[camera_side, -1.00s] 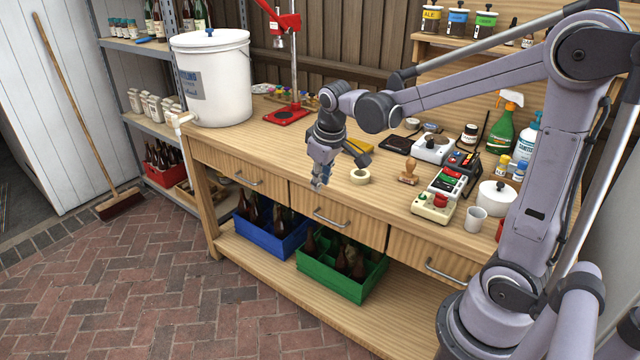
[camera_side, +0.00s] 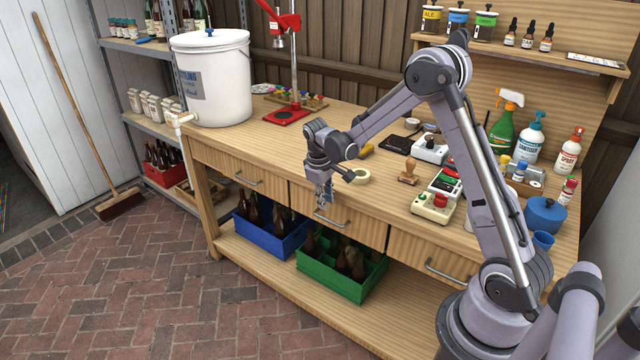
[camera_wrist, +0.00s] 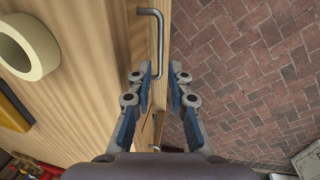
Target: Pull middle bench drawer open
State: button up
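The middle bench drawer (camera_side: 352,228) is flush with the bench front, with a grey bar handle (camera_side: 334,219) across it. In the wrist view the handle (camera_wrist: 153,30) runs up and down at the top centre, and its near end reaches between my fingertips. My gripper (camera_side: 322,205) points down in front of the drawer at the handle's left end. In the wrist view my gripper (camera_wrist: 160,72) is open, with one finger on each side of the handle and a gap on the right. Contact with the left finger cannot be told.
The bench top (camera_side: 270,150) carries a tape roll (camera_side: 357,176), a stamp (camera_side: 409,171) and small devices. Left (camera_side: 248,180) and right (camera_side: 445,266) drawers flank the middle one. Blue (camera_side: 272,236) and green (camera_side: 340,272) bottle crates stand on the shelf below. The brick floor in front is clear.

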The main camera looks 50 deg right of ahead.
aim_at(328, 221)
jog(key=f, duration=0.2)
jog(key=d+f, duration=0.1)
jog(key=f, duration=0.4)
jog(key=shift+d, duration=0.15)
grip_shut()
